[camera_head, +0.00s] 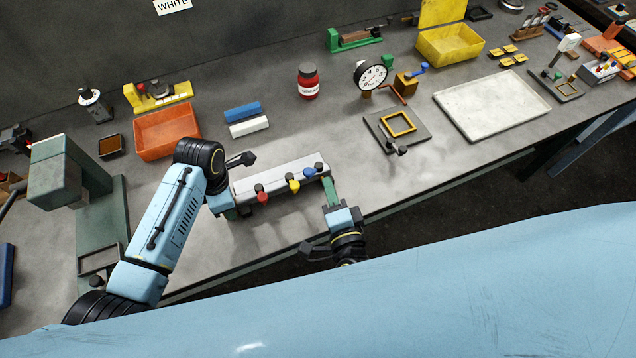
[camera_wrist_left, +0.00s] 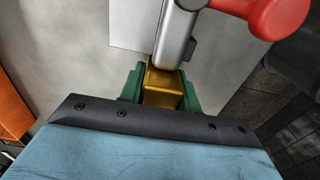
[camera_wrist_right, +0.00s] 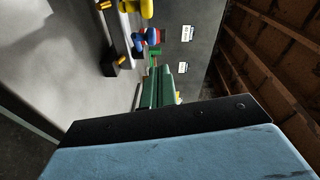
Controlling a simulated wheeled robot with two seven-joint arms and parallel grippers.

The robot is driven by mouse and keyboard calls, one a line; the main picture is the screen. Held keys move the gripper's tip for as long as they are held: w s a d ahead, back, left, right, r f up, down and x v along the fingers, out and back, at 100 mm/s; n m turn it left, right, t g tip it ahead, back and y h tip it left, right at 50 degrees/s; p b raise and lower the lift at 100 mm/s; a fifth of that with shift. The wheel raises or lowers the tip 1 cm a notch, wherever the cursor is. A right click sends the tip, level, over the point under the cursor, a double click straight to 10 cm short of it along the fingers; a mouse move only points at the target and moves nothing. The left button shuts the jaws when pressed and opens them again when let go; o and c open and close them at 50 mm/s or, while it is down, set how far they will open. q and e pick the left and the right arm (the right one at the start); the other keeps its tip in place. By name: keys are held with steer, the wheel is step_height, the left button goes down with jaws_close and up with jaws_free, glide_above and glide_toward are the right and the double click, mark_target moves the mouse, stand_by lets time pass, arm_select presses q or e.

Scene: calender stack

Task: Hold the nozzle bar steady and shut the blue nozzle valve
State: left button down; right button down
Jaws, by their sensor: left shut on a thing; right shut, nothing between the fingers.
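The nozzle bar (camera_head: 280,173) is a pale grey bar with a red valve (camera_head: 262,196), a yellow valve (camera_head: 294,186) and a blue valve (camera_head: 309,173) along its front. My left gripper (camera_wrist_left: 163,85) is shut on the brass end piece (camera_wrist_left: 164,92) of the bar; in the head view it is at the bar's left end. My right gripper (camera_head: 328,186) is shut and empty at the bar's right end, close to the blue valve. In the right wrist view the blue valve (camera_wrist_right: 139,41) lies just beyond the shut green fingertips (camera_wrist_right: 159,75); whether they touch is unclear.
An orange bin (camera_head: 166,134) stands behind my left arm. Blue and white blocks (camera_head: 248,126) lie behind the bar. A red jar (camera_head: 308,83), a dial gauge (camera_head: 371,75) and a small framed plate (camera_head: 397,124) stand further back and right. Bare bench lies in front of the bar.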

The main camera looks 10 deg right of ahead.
steer(key=s+a, duration=0.4)
steer(key=s, duration=0.5)
steer(key=shift+a+r, duration=0.3)
steer(key=shift+a, duration=0.1)
